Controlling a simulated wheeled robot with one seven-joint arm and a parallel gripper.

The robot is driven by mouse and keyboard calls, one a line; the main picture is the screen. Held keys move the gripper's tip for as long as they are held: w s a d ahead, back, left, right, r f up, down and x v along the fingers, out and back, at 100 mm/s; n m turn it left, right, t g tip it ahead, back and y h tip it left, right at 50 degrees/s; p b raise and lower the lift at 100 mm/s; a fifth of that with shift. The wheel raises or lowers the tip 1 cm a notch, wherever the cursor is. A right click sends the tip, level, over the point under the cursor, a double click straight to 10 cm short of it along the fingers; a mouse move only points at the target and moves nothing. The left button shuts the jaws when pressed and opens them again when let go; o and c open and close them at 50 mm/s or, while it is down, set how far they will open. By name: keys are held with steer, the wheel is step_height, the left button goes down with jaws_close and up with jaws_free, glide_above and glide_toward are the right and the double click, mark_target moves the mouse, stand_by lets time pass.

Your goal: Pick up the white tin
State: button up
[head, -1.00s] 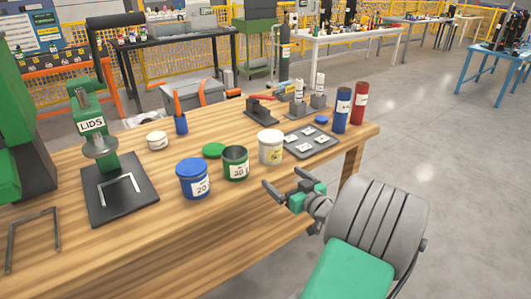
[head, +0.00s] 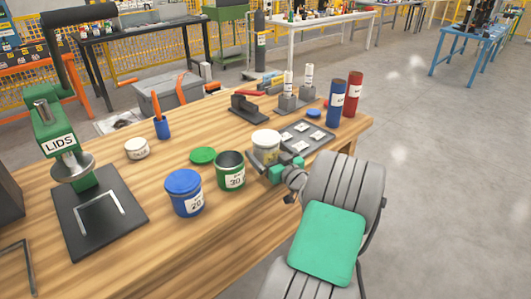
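The white tin (head: 266,143) stands upright on the wooden bench, near its front edge, with a label on its side. My gripper (head: 263,161) is at the tin's near side, with its fingers reaching around the lower part of the tin. The gap and any contact with the tin cannot be told.
A green open tin (head: 230,171) stands just left of my gripper, and a blue lidded tin (head: 184,193) is further left. A green lid (head: 203,155) lies behind them. A dark tray (head: 307,136) with labelled pieces is close on the right. Blue (head: 337,103) and red (head: 353,94) cylinders stand beyond.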

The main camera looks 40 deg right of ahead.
steer(key=shift+w+d, duration=0.1)
steer(key=shift+w, duration=0.55)
steer(key=shift+c, duration=0.2)
steer(key=c, duration=1.4)
steer(key=shift+r, duration=0.15)
steer(key=shift+c, duration=0.2)
